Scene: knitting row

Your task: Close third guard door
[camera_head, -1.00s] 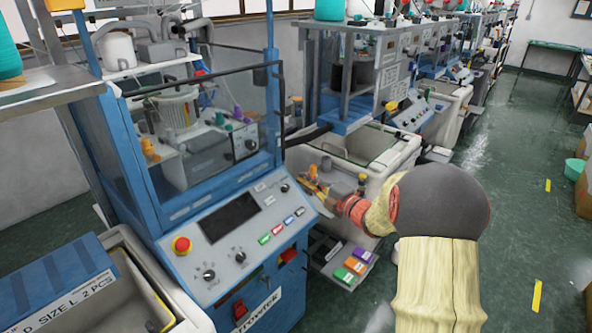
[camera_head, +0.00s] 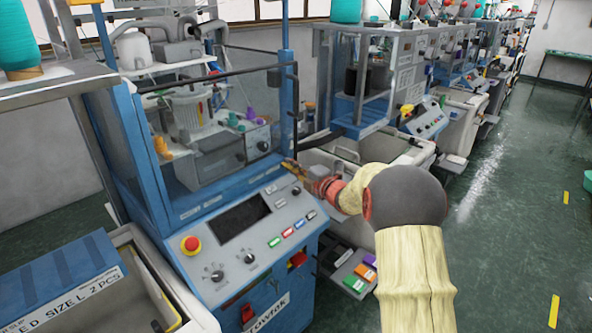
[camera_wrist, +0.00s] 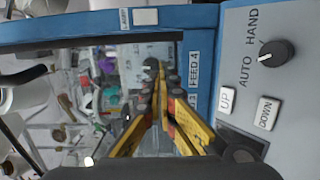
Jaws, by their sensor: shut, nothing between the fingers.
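The nearest blue machine has a clear guard door (camera_head: 215,125) with a dark top bar and a dark upright at its right side. I cannot tell how far it stands open, or whether it is the third one. My gripper (camera_head: 290,166) is shut and empty, by the upper right corner of the control panel near the door's lower right end. In the wrist view, my yellow fingers (camera_wrist: 156,66) meet in front of the clear pane (camera_wrist: 105,90), beside a dark edge strip and the "FEED 4" label. Contact with the pane cannot be told.
The sloped control panel (camera_head: 245,225) carries a red stop button (camera_head: 191,244), knobs and coloured switches. A blue-lidded bin (camera_head: 60,285) stands at the lower left. Further machines (camera_head: 425,110) line the row behind.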

